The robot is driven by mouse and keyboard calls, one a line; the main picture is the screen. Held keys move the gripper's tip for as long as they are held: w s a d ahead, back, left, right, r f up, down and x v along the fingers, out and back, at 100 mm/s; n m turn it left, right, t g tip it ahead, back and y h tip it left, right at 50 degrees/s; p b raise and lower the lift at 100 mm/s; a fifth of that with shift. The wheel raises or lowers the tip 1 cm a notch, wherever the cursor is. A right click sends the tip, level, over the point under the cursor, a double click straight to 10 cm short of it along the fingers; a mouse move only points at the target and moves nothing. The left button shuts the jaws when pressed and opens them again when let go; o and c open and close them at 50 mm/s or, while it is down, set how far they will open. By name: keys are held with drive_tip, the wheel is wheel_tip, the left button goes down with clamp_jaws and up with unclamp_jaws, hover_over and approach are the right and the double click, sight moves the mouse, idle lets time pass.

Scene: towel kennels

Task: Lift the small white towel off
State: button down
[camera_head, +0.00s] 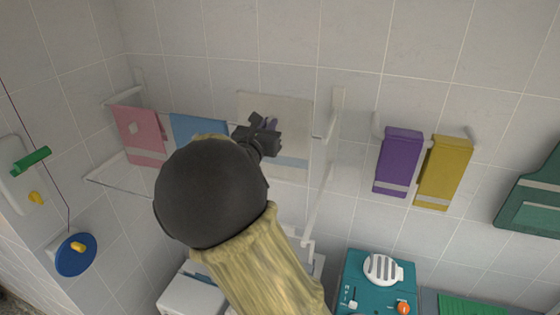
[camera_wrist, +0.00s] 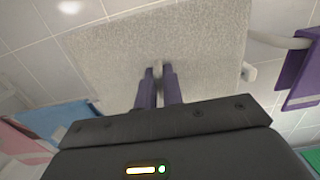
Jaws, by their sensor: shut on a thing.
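The small white towel (camera_head: 296,115) hangs at the right end of the wall rack, with a pale blue band near its lower edge. It fills much of the wrist view (camera_wrist: 205,50), where it looks tilted. My arm hides part of the rack below, and I cannot tell whether the towel still touches the rail.
A pink towel (camera_head: 140,138) and a blue towel (camera_head: 198,128) hang left of the white one. A purple towel (camera_head: 399,158) and a yellow towel (camera_head: 444,168) hang to the right. A white rack bracket (camera_head: 334,115) stands close beside the white towel. A teal case (camera_head: 358,273) is below.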

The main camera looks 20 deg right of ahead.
drive_tip(key=v, duration=0.9)
idle(0.4)
drive_tip(key=shift+r, duration=0.1)
